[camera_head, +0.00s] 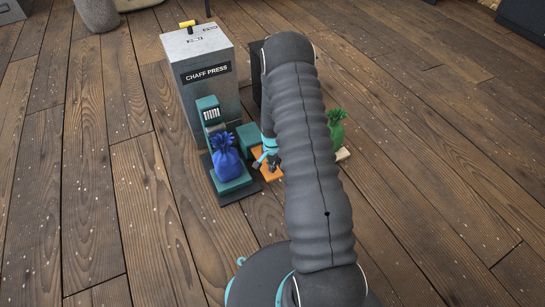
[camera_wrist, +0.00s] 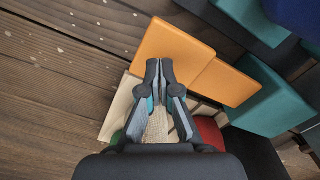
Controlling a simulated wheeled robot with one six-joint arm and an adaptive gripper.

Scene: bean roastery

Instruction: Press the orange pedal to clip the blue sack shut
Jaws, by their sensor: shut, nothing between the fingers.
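The blue sack (camera_head: 226,157) stands upright, tied at the neck, on a teal base at the left of the machine. Its dark blue edge also shows in the top right corner of the wrist view (camera_wrist: 298,14). The orange pedal (camera_head: 272,175) lies right of the sack, partly hidden by my gripper (camera_head: 267,164). In the wrist view the orange pedal (camera_wrist: 168,42) shows as a flat plate, with a second orange surface (camera_wrist: 226,82) beside it. My gripper (camera_wrist: 160,63) is shut and empty, its fingertips overlapping the plate's near edge. I cannot tell whether they touch it.
A grey box labelled chaff press (camera_head: 205,85) stands behind the blue sack, with a yellow handle (camera_head: 187,24) on top. A green sack (camera_head: 336,130) stands right of my arm. A red piece (camera_wrist: 211,132) shows beside my fingers. Plank floor lies open at left.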

